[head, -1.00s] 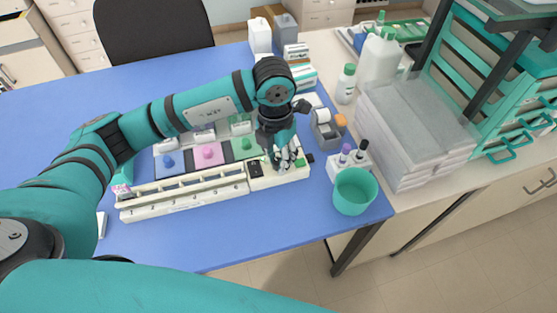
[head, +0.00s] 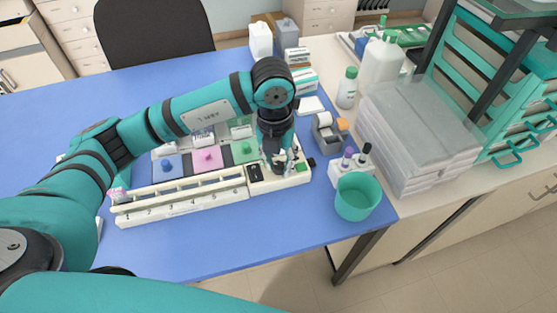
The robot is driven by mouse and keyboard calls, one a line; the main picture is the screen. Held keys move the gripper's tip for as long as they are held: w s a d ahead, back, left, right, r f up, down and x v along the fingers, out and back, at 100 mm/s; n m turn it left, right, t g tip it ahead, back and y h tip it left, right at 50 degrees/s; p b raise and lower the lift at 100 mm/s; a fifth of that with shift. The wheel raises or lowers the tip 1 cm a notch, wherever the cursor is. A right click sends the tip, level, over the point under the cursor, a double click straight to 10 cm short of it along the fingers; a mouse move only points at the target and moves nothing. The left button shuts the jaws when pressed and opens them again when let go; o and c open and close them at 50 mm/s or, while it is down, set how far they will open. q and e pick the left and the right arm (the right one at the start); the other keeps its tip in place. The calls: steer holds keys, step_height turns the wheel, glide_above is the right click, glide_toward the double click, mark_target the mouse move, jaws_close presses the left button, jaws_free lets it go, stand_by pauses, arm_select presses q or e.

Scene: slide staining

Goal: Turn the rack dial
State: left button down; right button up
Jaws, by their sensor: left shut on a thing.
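The cream staining rack (head: 180,203) lies on the blue table, with a long slotted part on the left and a control end on the right. The control end carries a black switch or display (head: 255,173) and a green button (head: 300,168). My left gripper (head: 281,166) points down at the control end, between the black part and the green button. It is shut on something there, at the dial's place. The dial itself is hidden behind the fingers. My right gripper is not in view.
Blue, pink and green staining stations (head: 205,158) stand behind the rack. A teal cup (head: 357,196), a marker holder (head: 350,171) and a tape dispenser (head: 328,132) stand to the right. The blue table (head: 220,245) is clear in front.

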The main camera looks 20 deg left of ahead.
mark_target(276, 164)
arm_select(q)
steer(key=shift+r, duration=0.1)
steer(key=c, duration=1.1)
jaws_free()
steer(key=shift+o, duration=0.2)
step_height(276, 164, up, 12)
steer(key=shift+a, duration=0.3)
